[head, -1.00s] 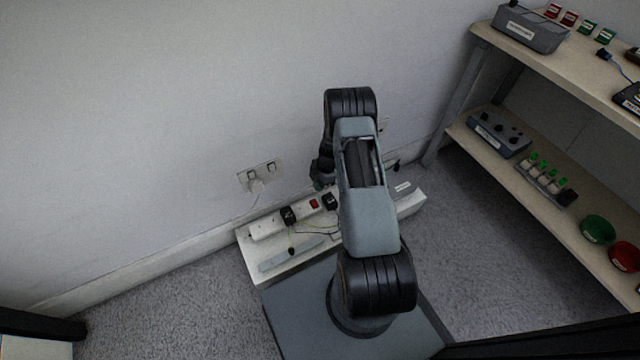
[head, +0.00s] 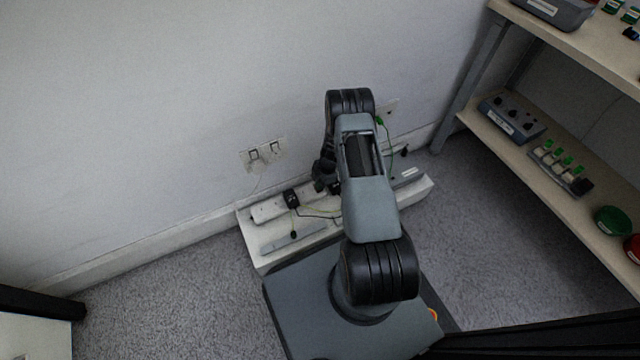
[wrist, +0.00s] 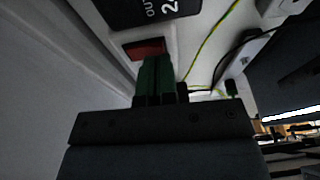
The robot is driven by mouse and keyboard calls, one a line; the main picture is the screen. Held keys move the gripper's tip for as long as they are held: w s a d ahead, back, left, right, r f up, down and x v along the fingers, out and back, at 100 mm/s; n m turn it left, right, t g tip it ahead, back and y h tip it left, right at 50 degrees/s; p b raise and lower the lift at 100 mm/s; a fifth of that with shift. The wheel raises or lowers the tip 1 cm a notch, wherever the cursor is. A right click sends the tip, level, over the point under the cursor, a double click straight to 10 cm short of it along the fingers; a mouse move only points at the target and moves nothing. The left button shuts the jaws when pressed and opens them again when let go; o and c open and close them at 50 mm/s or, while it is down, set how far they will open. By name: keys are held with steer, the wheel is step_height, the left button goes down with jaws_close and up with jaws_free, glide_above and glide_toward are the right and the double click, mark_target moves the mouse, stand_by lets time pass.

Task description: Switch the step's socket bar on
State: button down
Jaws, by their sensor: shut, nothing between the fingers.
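The white socket bar (head: 266,213) lies on the low pale step (head: 270,262) against the wall. It also shows close up in the wrist view (wrist: 192,45). Its red rocker switch (wrist: 145,48) is seen in the wrist view, just beyond my fingertips, and is hidden by my gripper in the head view. My gripper (head: 323,182) is low over the bar; its green fingers (wrist: 154,82) are shut and empty, pointing at the switch. I cannot tell whether they touch it or which way it is set.
A black plug (head: 291,199) sits in the bar, with yellow-green and black cables beside it. A labelled black block (wrist: 148,10) stands just past the switch. A wall socket (head: 263,152) is above the step. A shelf unit (head: 480,127) stands right; carpet is clear at left.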

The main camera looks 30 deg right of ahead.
steer(key=shift+f, duration=0.1)
steer(key=shift+s+f+b, duration=0.15)
steer(key=shift+f+b, duration=0.45)
steer(key=shift+b, duration=0.4)
steer(key=shift+r+p, duration=0.3)
steer(key=shift+p, duration=0.05)
steer(key=shift+w+r+b, duration=0.25)
steer(key=shift+w+b, duration=0.25)
steer(key=shift+w, duration=0.3)
